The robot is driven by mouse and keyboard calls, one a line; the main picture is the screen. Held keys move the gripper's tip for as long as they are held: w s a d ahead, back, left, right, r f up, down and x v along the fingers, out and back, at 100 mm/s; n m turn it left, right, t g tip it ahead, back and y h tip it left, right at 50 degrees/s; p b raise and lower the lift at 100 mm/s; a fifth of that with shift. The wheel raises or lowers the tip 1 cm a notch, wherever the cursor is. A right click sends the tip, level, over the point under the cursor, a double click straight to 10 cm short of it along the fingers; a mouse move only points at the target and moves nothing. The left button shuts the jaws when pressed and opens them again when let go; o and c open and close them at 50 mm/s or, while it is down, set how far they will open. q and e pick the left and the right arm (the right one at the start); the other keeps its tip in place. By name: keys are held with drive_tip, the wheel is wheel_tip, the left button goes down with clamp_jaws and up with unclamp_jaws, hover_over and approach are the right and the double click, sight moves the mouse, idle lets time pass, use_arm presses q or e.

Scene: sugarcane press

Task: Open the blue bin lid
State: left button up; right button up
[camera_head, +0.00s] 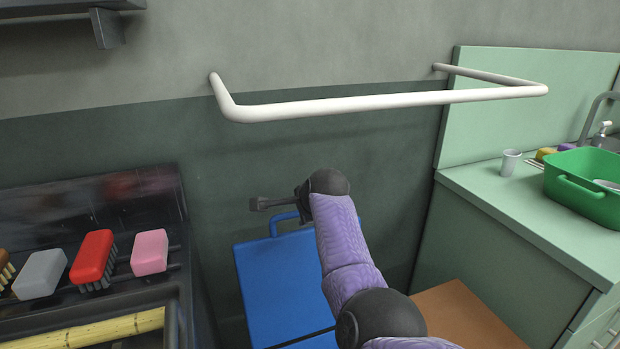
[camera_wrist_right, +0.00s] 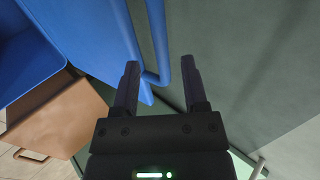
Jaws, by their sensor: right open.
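The blue bin lid (camera_head: 282,287) is a flat blue panel near the dark green wall and appears raised and tilted up. Its blue loop handle (camera_head: 284,218) sticks up from its far edge. My right gripper (camera_head: 256,204) is beside the handle, with its fingers pointing left. In the right wrist view the gripper (camera_wrist_right: 160,84) is open, and the handle bar (camera_wrist_right: 161,76) shows between or just beyond the fingertips. Contact cannot be told. The lid (camera_wrist_right: 98,35) lies left of the fingers, and part of the blue bin (camera_wrist_right: 25,60) shows beyond it. My left gripper is not in view.
A white wall rail (camera_head: 370,103) juts out above my right arm. A brown box (camera_head: 470,318) stands right of the bin. A green counter (camera_head: 540,220) holds a green basin (camera_head: 585,190). A dark rack with several brushes (camera_head: 92,258) is at left.

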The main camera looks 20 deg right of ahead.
use_arm(q)
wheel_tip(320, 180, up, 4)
drive_tip(key=p, duration=0.2)
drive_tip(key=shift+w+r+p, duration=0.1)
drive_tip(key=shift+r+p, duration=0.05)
drive_tip(key=shift+p, duration=0.2)
use_arm(e)
drive_tip(key=v, duration=0.4)
drive_tip(key=shift+s+r, duration=0.25)
drive_tip(key=shift+s, duration=0.05)
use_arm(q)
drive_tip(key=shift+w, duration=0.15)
use_arm(e)
drive_tip(key=shift+f, duration=0.1)
